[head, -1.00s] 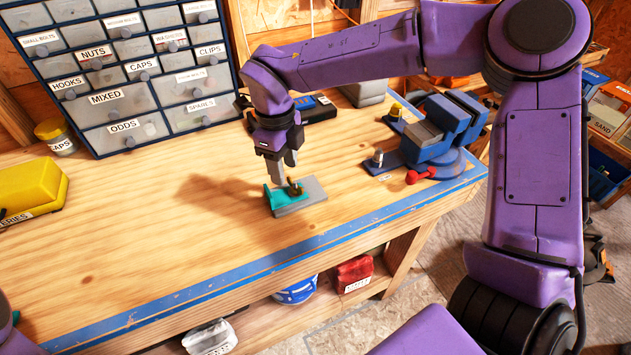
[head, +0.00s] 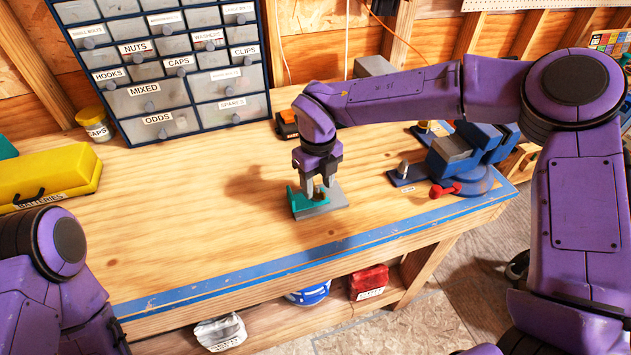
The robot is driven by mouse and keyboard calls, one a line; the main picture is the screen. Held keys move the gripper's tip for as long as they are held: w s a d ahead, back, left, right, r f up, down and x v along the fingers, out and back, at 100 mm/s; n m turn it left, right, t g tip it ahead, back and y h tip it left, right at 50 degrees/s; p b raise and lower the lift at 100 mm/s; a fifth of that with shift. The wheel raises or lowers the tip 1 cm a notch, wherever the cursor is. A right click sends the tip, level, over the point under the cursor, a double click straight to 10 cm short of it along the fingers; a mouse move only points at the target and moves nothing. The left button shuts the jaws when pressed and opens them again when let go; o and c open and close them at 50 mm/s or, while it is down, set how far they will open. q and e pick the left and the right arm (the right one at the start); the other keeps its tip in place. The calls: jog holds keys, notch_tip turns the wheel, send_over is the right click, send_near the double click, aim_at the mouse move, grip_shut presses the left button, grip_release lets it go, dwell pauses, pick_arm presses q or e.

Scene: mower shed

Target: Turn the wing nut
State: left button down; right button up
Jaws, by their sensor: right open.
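A small grey plate (head: 328,208) with a teal bracket (head: 297,204) lies on the workbench near its middle. The brass-coloured wing nut (head: 321,197) is on this fixture, small and partly hidden by my right gripper. My right gripper (head: 318,186) points down right over the fixture, open, with its two fingers apart at the wing nut. I cannot tell whether the fingers touch it. My left arm shows at the lower left, but its gripper is out of view.
A blue vise (head: 465,150) with a red-ended handle (head: 445,190) stands to the right on the workbench (head: 200,225). A drawer cabinet (head: 170,75) stands behind and a yellow batteries box (head: 50,175) at the left. The bench between box and fixture is clear.

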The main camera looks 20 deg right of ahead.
jog(key=shift+a+f, duration=0.1)
jog(key=shift+f, duration=0.5)
grip_shut()
jog(key=shift+f+m+b, duration=0.15)
jog(key=shift+m+b, duration=0.2)
jog(key=shift+m, duration=0.65)
grip_release()
jog(key=shift+r, duration=0.2)
notch_tip(320, 180, up, 11)
jog(key=b, duration=0.2)
jog(key=shift+f, duration=0.2)
